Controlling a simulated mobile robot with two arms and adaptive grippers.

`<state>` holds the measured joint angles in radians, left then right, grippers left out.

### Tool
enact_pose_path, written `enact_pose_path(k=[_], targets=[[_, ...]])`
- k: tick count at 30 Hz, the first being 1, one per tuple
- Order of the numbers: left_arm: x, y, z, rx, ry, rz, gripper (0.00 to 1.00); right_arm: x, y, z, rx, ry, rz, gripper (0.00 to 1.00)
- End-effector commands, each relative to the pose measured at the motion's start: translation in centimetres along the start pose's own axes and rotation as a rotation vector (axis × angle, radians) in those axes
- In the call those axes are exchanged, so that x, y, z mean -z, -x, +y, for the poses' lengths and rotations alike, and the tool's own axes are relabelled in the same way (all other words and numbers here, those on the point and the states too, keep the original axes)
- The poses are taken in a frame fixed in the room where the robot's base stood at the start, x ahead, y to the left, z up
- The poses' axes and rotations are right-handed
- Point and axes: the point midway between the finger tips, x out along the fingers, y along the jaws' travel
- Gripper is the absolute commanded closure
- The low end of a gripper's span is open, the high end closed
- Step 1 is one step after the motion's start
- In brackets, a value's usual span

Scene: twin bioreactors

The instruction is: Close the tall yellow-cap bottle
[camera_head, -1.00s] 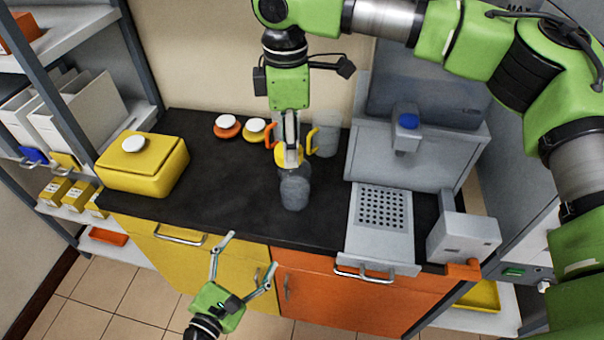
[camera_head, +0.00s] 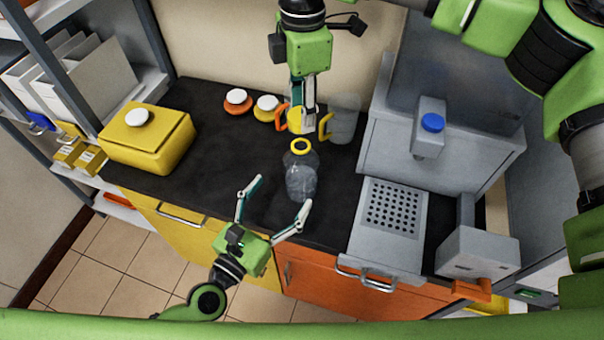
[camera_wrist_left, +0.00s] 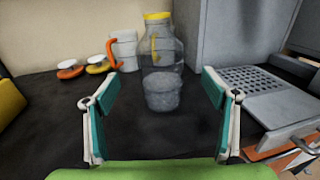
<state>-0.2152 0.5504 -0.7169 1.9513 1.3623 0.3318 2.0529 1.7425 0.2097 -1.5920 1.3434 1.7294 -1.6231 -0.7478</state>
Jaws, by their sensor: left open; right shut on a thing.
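A tall clear bottle (camera_head: 301,180) stands upright on the black counter, with a yellow ring around its open mouth. It also shows in the left wrist view (camera_wrist_left: 162,80), ahead and between the fingers. My right gripper (camera_head: 301,124) is above and behind the bottle mouth, shut on a yellow cap (camera_head: 295,121), partly hidden by the fingers. The cap is apart from the mouth. My left gripper (camera_head: 280,196) is open and empty in front of the bottle, its fingers pointing towards it. It does not touch the bottle in the left wrist view (camera_wrist_left: 159,84).
Behind are a clear jug (camera_head: 344,120) with a yellow handle and white-topped orange (camera_head: 238,106) and yellow (camera_head: 266,113) items. A yellow box (camera_head: 148,145) is left. A grey machine with a perforated plate (camera_head: 392,208) is right. Counter left of the bottle is clear.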

Motion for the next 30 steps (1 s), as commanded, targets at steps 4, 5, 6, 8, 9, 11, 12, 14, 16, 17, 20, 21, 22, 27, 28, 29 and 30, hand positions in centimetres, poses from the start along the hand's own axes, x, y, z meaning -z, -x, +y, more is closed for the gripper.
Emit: enact_pose_path(k=[4,5,6,8,9,11,12,14,16,17,20,21,22,27,28,29,30], targets=[[-0.2,-3.0,0.0,-0.002,0.003,-0.005,0.22,0.0,0.0,0.0,0.000,0.000,0.000,0.76],[-0.2,-3.6,0.0,-0.002,0.002,-0.005,0.22,0.0,0.0,0.0,0.000,0.001,0.000,0.76],[-0.3,-4.4,0.0,-0.002,0.004,-0.006,0.22,0.0,0.0,0.0,0.000,0.000,0.000,0.76],[-0.2,-5.5,0.0,-0.002,0.003,-0.005,0.22,0.0,0.0,0.0,0.000,0.000,0.000,0.76],[-0.2,-6.2,0.0,-0.002,0.001,-0.004,0.22,0.0,0.0,0.0,0.000,0.000,0.000,0.76],[-0.2,-7.2,0.0,0.000,0.001,-0.004,0.22,0.0,0.0,0.0,0.000,0.000,0.000,0.76],[-0.2,-7.8,0.0,0.000,0.003,-0.003,0.22,0.0,0.0,0.0,0.000,0.000,0.000,0.76],[-0.1,-8.6,0.0,0.000,-0.001,-0.003,0.22,0.0,0.0,0.0,0.000,0.000,0.000,0.76],[-0.1,-9.3,0.0,0.000,0.001,-0.003,0.22,0.0,0.0,0.0,0.000,0.000,0.000,0.76],[-0.1,-9.5,0.0,0.000,0.000,-0.003,0.22,0.0,0.0,0.0,0.000,0.000,0.000,0.76],[-0.1,-10.0,0.0,0.001,0.000,-0.001,0.22,0.0,0.0,0.0,0.000,0.000,0.000,0.76],[-0.1,-10.1,0.0,0.001,0.000,-0.001,0.22,0.0,0.0,0.0,0.000,0.000,0.000,0.76],[-0.1,-10.2,0.0,0.001,0.000,-0.001,0.22,0.0,0.0,0.0,0.000,0.000,0.000,0.76],[-0.1,-10.2,0.0,0.001,0.000,-0.001,0.22,0.0,0.0,0.0,0.000,0.000,0.000,0.76],[-0.1,-10.2,0.0,0.001,0.000,-0.001,0.22,0.0,0.0,0.0,0.000,0.000,0.000,0.76],[-0.1,-10.2,0.0,0.001,0.000,-0.001,0.22,0.0,0.0,0.0,0.000,0.000,0.000,0.76],[-0.1,-10.2,0.0,0.001,0.000,-0.001,0.25,0.0,0.0,0.0,0.000,0.000,0.000,0.76]])
